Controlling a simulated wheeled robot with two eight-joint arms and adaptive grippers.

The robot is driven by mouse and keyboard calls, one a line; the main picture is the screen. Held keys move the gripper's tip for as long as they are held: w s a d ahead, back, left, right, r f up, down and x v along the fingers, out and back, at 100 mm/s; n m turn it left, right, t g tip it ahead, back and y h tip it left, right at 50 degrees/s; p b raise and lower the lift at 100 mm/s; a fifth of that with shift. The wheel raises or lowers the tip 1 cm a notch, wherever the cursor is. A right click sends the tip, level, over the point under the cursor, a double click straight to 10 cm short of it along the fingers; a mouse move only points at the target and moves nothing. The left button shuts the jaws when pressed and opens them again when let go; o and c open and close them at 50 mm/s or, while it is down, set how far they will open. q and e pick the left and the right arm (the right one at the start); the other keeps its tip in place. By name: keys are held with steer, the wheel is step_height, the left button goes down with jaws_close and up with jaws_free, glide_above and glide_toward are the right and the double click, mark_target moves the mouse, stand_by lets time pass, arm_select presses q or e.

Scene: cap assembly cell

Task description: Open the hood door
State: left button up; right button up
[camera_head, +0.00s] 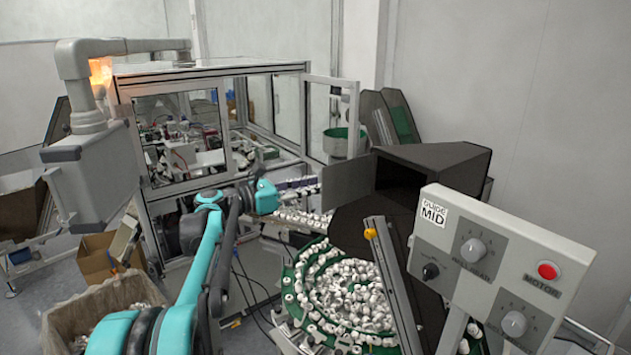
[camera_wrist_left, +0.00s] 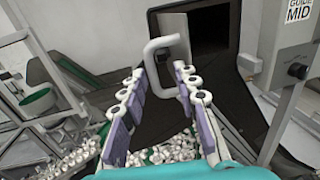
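The dark hood (camera_head: 432,165) stands at the right of the head view, with a dark opening that also shows in the wrist view (camera_wrist_left: 208,38). A flat grey door panel (camera_head: 348,184) stands at the left of this opening. A light grey U-shaped handle (camera_wrist_left: 161,43) shows in the left wrist view. My left gripper (camera_head: 304,186) reaches toward the panel from the left. In its wrist view the gripper (camera_wrist_left: 158,75) is open, its purple-padded fingers apart on either side of the handle, with no clear grip on it. My right gripper is not in view.
A round green feeder bowl (camera_head: 345,295) full of white caps lies below the hood. A control box (camera_head: 495,262) with knobs and a red button stands at the right front. A framed machine enclosure (camera_head: 210,68) stands behind my left arm. A carton of parts (camera_head: 98,305) is at lower left.

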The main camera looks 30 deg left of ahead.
arm_select(q)
steer(key=shift+w+d, duration=0.3)
steer(key=shift+w, duration=0.35)
steer(key=shift+d, duration=0.15)
jaws_close()
steer(key=w+a, duration=0.1)
steer(key=w+a+m+g+h, duration=0.1)
steer(key=shift+w+a+h, duration=0.15)
steer(key=shift+a+h, duration=0.15)
steer(key=shift+a, duration=0.05)
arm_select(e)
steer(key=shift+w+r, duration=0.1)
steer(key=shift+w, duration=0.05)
arm_select(q)
jaws_free()
